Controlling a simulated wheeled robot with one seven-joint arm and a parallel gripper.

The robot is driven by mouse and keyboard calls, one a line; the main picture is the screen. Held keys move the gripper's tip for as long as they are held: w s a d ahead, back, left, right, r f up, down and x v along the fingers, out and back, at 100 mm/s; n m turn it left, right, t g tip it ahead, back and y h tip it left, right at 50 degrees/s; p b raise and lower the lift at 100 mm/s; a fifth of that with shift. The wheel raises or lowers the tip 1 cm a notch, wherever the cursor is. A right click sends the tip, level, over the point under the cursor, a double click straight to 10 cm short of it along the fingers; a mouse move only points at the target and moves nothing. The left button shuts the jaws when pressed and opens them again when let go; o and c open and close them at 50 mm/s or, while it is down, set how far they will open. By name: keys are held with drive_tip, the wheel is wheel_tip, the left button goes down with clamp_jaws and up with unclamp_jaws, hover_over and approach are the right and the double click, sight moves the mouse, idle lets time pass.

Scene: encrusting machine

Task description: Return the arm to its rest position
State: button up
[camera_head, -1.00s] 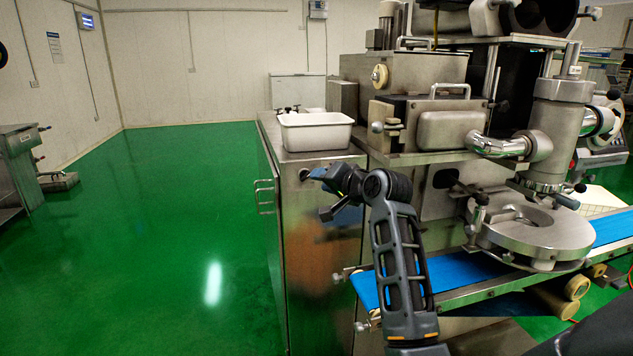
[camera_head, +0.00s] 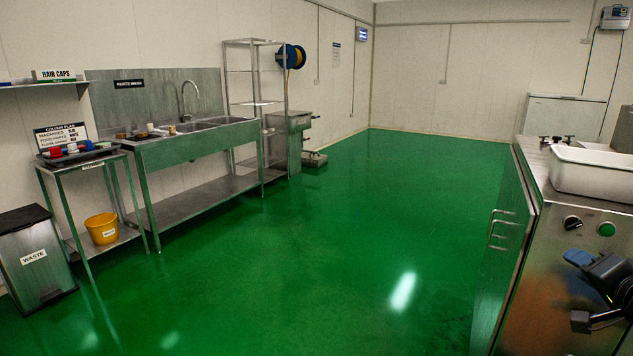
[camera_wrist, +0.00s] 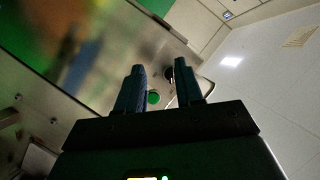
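My arm's end shows only in part at the right edge of the head view, where my gripper (camera_head: 582,261) is in front of the steel cabinet (camera_head: 560,290); the rest of my arm is outside that frame. In the wrist view my gripper (camera_wrist: 159,72) has its two blue-grey fingers apart, with nothing held between them. Past the fingers, the blurred, tilted cabinet front with its green button (camera_wrist: 153,97) shows.
A white tub (camera_head: 592,172) and small taps (camera_head: 556,139) are on the cabinet top. The green floor (camera_head: 340,230) is clear. Along the left are a sink bench (camera_head: 200,140), a shelf rack (camera_head: 256,75), a yellow bucket (camera_head: 102,228) and a waste bin (camera_head: 33,262).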

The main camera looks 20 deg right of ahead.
drive_tip(key=s+a+f+n+y, duration=0.1)
drive_tip(key=s+a+f+n, duration=0.25)
drive_tip(key=a, duration=0.45)
drive_tip(key=s+a+f+n+t+y, duration=0.1)
drive_tip(key=s+a+f+n, duration=0.1)
drive_tip(key=s+a+f, duration=0.45)
drive_tip(key=s+a+f+n+y, duration=0.1)
drive_tip(key=a+f+n, duration=0.15)
drive_tip(key=a, duration=0.75)
drive_tip(key=s+a+r+n+y, duration=0.2)
drive_tip(key=s+a+n, duration=0.1)
drive_tip(key=s+a, duration=0.4)
drive_tip(key=s+a+r+n+t+y, duration=0.1)
drive_tip(key=s+a+r+n+y, duration=0.1)
drive_tip(key=s+a, duration=0.6)
drive_tip(key=s+r+n, duration=0.1)
drive_tip(key=s+n, duration=0.1)
drive_tip(key=s, duration=0.1)
drive_tip(key=shift+a+n+y, duration=0.15)
drive_tip(key=shift+n+y, duration=0.15)
drive_tip(key=shift+y, duration=0.1)
